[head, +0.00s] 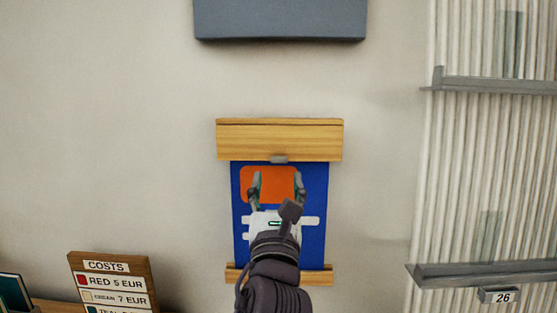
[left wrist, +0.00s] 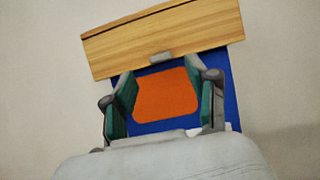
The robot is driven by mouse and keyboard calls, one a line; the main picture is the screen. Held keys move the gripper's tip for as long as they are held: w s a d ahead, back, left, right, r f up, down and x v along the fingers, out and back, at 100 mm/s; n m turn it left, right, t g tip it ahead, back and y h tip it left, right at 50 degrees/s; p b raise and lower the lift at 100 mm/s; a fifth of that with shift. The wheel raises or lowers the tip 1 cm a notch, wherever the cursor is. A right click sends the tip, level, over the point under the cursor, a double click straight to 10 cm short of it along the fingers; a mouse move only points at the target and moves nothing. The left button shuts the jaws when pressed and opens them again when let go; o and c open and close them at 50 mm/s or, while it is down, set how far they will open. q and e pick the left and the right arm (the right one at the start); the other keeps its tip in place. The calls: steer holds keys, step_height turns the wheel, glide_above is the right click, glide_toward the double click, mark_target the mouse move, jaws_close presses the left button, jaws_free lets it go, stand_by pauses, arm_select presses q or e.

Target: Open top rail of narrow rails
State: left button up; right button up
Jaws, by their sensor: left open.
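The narrow rails hold a blue poster (head: 238,208) with an orange patch on the wall. The wooden top rail (head: 280,138) runs across the poster's upper end, and a small grey tab (head: 279,158) sits at the middle of its lower edge. My left gripper (head: 277,172) is open and empty in front of the poster, just below the tab. In the left wrist view the top rail (left wrist: 165,38) and the grey tab (left wrist: 161,57) lie beyond the fingertips (left wrist: 168,76), roughly centred between them. The wooden bottom rail (head: 318,275) is partly hidden by my left arm.
A dark grey panel (head: 280,20) is above the rails. At right, a ribbed panel (head: 480,160) carries grey ledges (head: 500,84) and a tag reading 26 (head: 499,295). A wooden COSTS board (head: 110,283) stands at lower left. The wall beside the rails is clear.

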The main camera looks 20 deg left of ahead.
mark_target(279, 163)
arm_select(q)
steer(key=p+x, duration=0.1)
steer(key=x, duration=0.4)
steer(key=shift+d, duration=0.1)
jaws_close()
